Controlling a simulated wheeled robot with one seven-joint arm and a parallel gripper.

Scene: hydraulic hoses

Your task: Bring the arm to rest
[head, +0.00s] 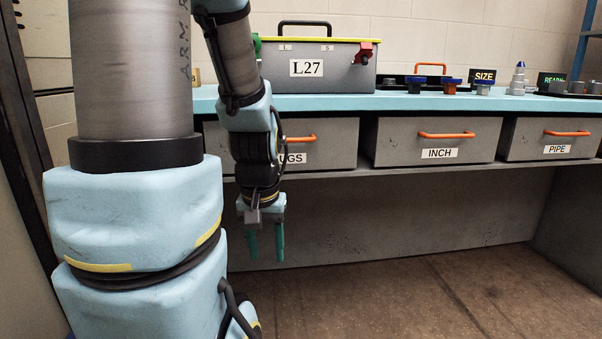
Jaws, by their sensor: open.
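My gripper (265,245) hangs at the end of my arm, pointing down in front of the bench. Its two green fingers are apart, with nothing between them. It is below the level of the drawers, with the dark space under the bench behind it. My forearm comes down from the top of the view and covers part of the leftmost drawer (335,143), whose label shows only "UGS". My large upper arm links fill the left side.
The blue bench top (440,102) carries a grey box labelled L27 (345,75), several fittings and small signs. Drawers marked INCH (400,140) and PIPE (530,138) are shut, with orange handles. The brown floor (420,290) in front is clear.

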